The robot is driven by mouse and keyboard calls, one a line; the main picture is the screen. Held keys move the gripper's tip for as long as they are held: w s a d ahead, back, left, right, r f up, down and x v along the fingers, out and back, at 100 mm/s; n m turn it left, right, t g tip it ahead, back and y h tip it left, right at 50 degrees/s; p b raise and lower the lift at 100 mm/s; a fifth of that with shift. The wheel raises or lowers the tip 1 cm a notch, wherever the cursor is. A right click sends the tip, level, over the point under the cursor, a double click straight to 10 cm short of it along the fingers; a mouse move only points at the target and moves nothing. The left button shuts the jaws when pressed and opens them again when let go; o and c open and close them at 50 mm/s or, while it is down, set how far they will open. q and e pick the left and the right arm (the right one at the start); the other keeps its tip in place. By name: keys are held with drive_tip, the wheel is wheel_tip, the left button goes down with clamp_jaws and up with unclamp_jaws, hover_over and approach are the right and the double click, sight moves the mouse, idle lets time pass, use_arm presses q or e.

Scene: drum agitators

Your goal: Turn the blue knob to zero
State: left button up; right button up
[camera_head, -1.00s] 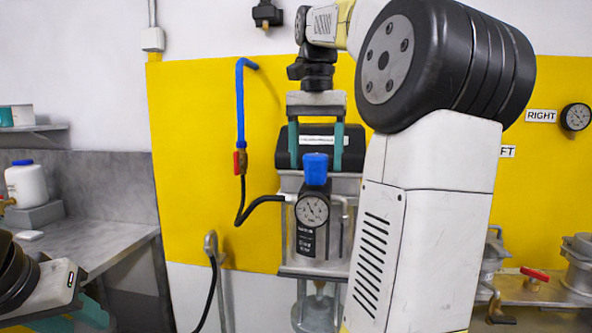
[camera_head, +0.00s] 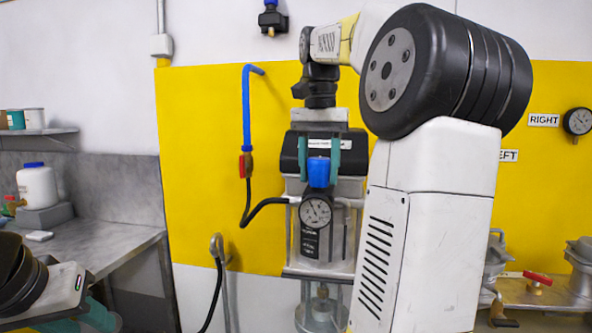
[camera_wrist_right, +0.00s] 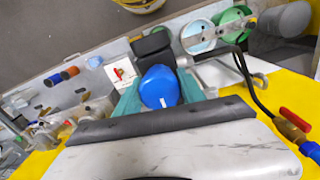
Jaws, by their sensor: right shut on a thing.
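The blue knob (camera_head: 319,172) sits on top of a black regulator with a round dial gauge (camera_head: 315,211), in front of the clear-walled pump unit. My right gripper (camera_head: 319,170) points down from above, its teal fingers on either side of the knob and shut on it. The right wrist view also shows the blue knob (camera_wrist_right: 160,87) between the teal fingers. The gauge needle is too small to read exactly. My left gripper (camera_head: 95,315) is partly in view at the lower left, away from the knob; its jaw opening is unclear.
A blue pipe with a red valve handle (camera_head: 245,165) runs down the yellow panel left of the unit, with a black hose to the regulator. A grey counter (camera_head: 95,255) with a white jar (camera_head: 37,186) stands at left. A red-handled valve (camera_head: 537,278) is at right.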

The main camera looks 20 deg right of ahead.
drive_tip(key=shift+n, duration=0.3)
drive_tip(key=n, duration=0.5)
drive_tip(key=shift+n, duration=0.3)
drive_tip(key=n, duration=1.1)
drive_tip(key=shift+r+n, duration=0.1)
drive_tip(key=shift+n, duration=0.3)
drive_tip(key=n, duration=0.5)
drive_tip(key=shift+n, duration=0.3)
drive_tip(key=o, duration=1.4)
drive_tip(key=shift+c, duration=0.2)
